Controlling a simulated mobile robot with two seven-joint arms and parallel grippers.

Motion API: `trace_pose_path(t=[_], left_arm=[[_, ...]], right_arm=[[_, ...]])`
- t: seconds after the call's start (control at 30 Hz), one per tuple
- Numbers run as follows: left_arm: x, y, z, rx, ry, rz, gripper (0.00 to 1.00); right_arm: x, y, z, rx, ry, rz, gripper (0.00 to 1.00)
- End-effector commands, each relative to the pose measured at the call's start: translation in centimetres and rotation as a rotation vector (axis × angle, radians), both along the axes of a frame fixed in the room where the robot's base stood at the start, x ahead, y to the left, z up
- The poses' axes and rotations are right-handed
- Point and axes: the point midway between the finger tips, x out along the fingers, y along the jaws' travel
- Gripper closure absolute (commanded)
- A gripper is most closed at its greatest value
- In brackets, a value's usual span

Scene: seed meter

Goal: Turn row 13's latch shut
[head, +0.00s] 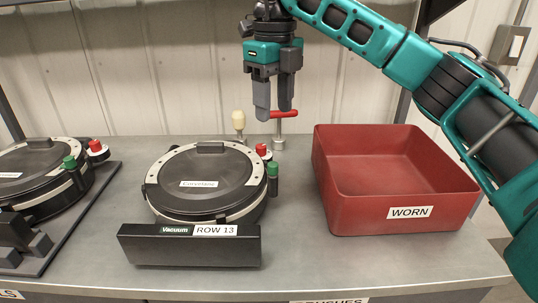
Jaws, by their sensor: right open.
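Row 13's seed meter (209,180) sits mid-table, a round black lidded unit behind a black block with a "ROW 13" label (216,230). A dark tab (210,147) shows at its lid's back edge. A green-capped knob (272,170) and a red-capped knob (262,150) stand at its right. A red lever (284,114) on a metal post (279,135) stands behind it; I cannot tell which part is the latch. My right gripper (273,108) is open, pointing down, fingertips in front of or beside the lever; contact is unclear. My left gripper is out of view.
A red bin labelled "WORN" (409,212) stands to the right, looking empty. Another round meter (35,170) sits on a dark tray at the left. A cream-knobbed post (239,121) stands behind row 13. Bare table lies in front of the bin.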

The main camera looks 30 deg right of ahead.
Motion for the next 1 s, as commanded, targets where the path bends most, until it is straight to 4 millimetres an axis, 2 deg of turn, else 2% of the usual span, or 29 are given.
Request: trace_pose_path(t=[0.03, 0.23, 0.5, 0.7, 1.0], left_arm=[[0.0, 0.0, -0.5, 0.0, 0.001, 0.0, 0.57], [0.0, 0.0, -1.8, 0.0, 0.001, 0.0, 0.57], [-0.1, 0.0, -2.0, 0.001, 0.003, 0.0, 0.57], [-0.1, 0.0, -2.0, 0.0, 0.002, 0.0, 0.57], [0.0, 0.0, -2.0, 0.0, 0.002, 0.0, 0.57]], right_arm=[[0.0, 0.0, -1.2, 0.0, 0.005, 0.001, 0.5], [-0.1, 0.1, -5.3, 0.003, 0.005, 0.002, 0.5], [-0.1, 0.1, -10.0, 0.003, 0.003, 0.003, 0.5], [0.0, 0.1, -11.8, 0.004, 0.001, 0.003, 0.5], [0.0, 0.1, -12.2, 0.004, 0.0, 0.003, 0.5]])
